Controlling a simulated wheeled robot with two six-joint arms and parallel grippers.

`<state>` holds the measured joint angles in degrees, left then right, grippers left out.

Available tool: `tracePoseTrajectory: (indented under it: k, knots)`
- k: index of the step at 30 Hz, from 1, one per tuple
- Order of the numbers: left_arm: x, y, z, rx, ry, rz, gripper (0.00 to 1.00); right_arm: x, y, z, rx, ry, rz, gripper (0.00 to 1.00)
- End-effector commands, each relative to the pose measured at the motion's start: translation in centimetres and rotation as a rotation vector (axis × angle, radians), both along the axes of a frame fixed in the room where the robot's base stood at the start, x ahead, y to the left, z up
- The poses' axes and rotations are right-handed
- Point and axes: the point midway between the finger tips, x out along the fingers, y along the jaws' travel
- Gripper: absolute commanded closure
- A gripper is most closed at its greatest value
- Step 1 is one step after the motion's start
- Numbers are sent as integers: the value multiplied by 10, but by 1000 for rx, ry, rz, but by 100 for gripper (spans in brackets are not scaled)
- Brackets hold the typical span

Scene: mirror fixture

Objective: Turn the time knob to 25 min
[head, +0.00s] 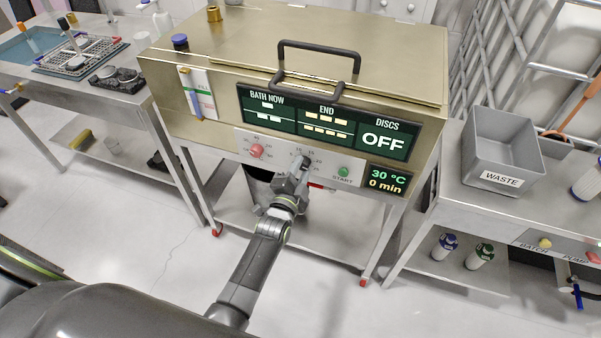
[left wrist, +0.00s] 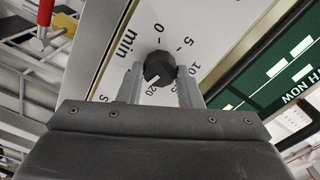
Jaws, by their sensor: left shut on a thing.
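The time knob (left wrist: 158,66) is a dark, faceted knob on the light front panel of a brass-coloured machine. In the left wrist view it sits between the two fingers of my left gripper (left wrist: 160,84), which is shut on it. Around it I read 0, 5, 10 and 20, with "min" beside them. A pale mark on the knob's edge faces the 20. In the head view my left gripper (head: 298,174) reaches the panel and partly hides the knob (head: 305,160). The small display (head: 386,180) reads 30 °C and 0 min. My right gripper is not in view.
A red knob (head: 257,151) is left of the time knob and a green START button (head: 344,172) is right of it. Above, a status board (head: 326,121) shows DISCS OFF. A black handle (head: 318,50) juts from the lid. A grey WASTE bin (head: 502,150) stands on the right table.

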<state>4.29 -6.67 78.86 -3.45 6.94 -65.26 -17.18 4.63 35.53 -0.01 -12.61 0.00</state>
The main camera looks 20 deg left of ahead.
Motion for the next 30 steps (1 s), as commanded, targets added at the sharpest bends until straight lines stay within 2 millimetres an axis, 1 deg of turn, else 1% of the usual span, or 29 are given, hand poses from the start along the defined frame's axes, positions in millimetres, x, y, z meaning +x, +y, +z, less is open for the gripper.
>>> tracePoseTrajectory:
  k: [1,6,12,19,30]
  knots:
    - [-1,0,-5,41,2,0,91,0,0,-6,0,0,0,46]
    - [-1,0,-5,173,-1,0,91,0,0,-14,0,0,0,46]
    - [-1,0,-4,287,-5,0,91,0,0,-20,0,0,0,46]
    - [-1,0,-3,358,-8,0,91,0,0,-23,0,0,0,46]
    - [-1,0,-3,381,-8,0,91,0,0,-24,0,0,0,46]
